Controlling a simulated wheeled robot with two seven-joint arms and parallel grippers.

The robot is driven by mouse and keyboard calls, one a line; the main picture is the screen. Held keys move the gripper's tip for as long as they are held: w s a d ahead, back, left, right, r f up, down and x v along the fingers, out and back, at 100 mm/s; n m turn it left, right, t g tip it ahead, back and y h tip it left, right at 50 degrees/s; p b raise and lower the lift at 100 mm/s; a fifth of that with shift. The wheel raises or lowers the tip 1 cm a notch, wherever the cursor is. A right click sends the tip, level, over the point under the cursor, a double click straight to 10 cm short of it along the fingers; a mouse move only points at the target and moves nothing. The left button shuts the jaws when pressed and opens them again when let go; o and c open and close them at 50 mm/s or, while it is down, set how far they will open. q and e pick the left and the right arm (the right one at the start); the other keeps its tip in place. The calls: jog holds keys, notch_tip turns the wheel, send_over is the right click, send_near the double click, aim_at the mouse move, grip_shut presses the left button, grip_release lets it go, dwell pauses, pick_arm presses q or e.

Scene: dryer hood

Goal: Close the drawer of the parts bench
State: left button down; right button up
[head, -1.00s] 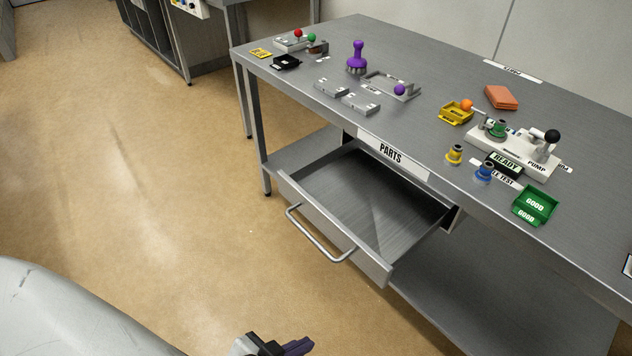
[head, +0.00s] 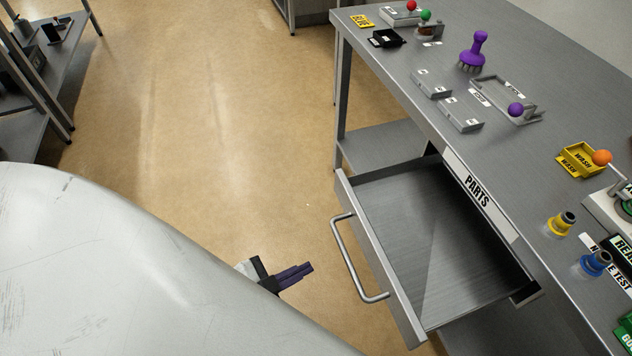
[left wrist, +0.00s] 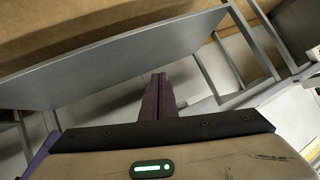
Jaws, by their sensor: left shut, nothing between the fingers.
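The parts bench (head: 400,75) stands at the right in the head view, with a PARTS label (head: 478,192) on its front edge. Its grey drawer (head: 430,235) is pulled out and looks empty inside. The drawer has a bar handle (head: 349,262) on its front. My left gripper (head: 307,269) is shut and empty, to the left of the handle and apart from it. In the left wrist view its dark purple fingers (left wrist: 158,85) are together, with a flat grey panel beyond them. My right gripper is not in view.
On the bench top are a purple-handled brush (head: 473,52), a yellow WASH tray (head: 580,159), and yellow (head: 560,224) and blue (head: 594,263) parts. A shelf (head: 385,146) lies below the bench top. The floor left of the drawer is clear. Another rack (head: 50,60) stands far left.

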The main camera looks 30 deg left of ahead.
pick_arm(q)
jog(key=w+a+r+m+t+h+b, duration=0.2)
jog(key=w+a+m+t, duration=0.1)
jog(key=a+m, duration=0.4)
jog(key=m+h+b, duration=0.1)
jog(key=m+h, duration=0.5)
jog(key=m, duration=0.6)
send_near(340, 191)
jog(key=b+x, duration=0.1)
jog(key=x, duration=0.4)
jog(key=shift+w, duration=0.25)
jog(key=shift+w+d, duration=0.4)
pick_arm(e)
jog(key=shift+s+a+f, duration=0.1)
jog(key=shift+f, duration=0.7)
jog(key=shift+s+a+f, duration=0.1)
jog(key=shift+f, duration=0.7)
